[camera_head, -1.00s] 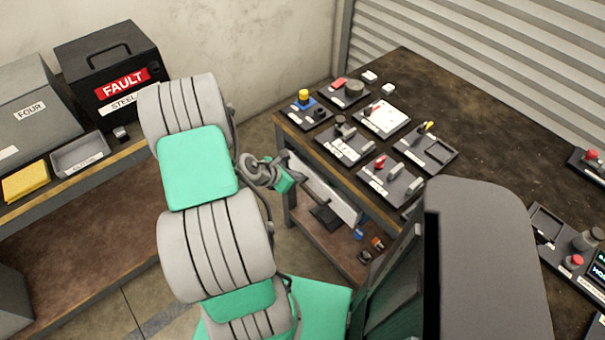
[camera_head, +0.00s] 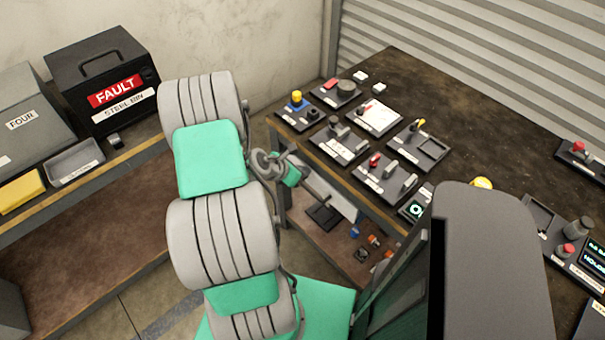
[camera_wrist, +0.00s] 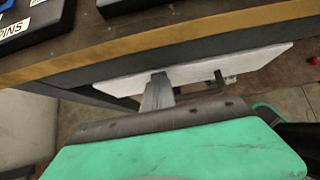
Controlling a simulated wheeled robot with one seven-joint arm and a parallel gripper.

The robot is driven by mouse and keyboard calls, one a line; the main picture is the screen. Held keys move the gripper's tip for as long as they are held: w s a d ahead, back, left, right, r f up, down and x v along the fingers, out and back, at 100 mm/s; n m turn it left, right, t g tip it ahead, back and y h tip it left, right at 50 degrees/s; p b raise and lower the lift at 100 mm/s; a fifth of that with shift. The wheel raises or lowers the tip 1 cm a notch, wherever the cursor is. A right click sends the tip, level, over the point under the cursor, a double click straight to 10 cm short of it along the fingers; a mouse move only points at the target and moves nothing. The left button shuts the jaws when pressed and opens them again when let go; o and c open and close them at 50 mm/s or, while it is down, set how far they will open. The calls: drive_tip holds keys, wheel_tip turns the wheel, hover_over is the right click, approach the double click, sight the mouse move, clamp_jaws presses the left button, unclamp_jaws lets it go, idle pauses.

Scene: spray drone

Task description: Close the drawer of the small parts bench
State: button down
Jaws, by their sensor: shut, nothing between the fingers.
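The small parts bench (camera_head: 474,130) has a dark worn top. Its drawer shows as a pale front panel (camera_head: 346,205) under the bench's left edge. In the wrist view the drawer front (camera_wrist: 215,66) lies just below the wood-coloured bench edge (camera_wrist: 180,38), with a dark strip between, and a dark handle (camera_wrist: 220,80) on its right part. My gripper (camera_head: 322,193) is shut and empty, its fingers reaching to the drawer front. In the wrist view the fingertips (camera_wrist: 158,78) overlap the panel's lower edge; I cannot tell whether they touch. How far the drawer stands out is unclear.
Several labelled trays with knobs and parts, such as one with a red knob (camera_head: 384,171), stand on the bench near the drawer side. A lower shelf (camera_head: 338,247) holds small parts. At left, another bench carries a black FAULT bin (camera_head: 104,75) and a yellow block (camera_head: 20,190).

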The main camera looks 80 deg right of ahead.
drive_tip(key=shift+s+d+r, duration=0.1)
drive_tip(key=shift+d+r, duration=0.05)
drive_tip(key=shift+d, duration=0.05)
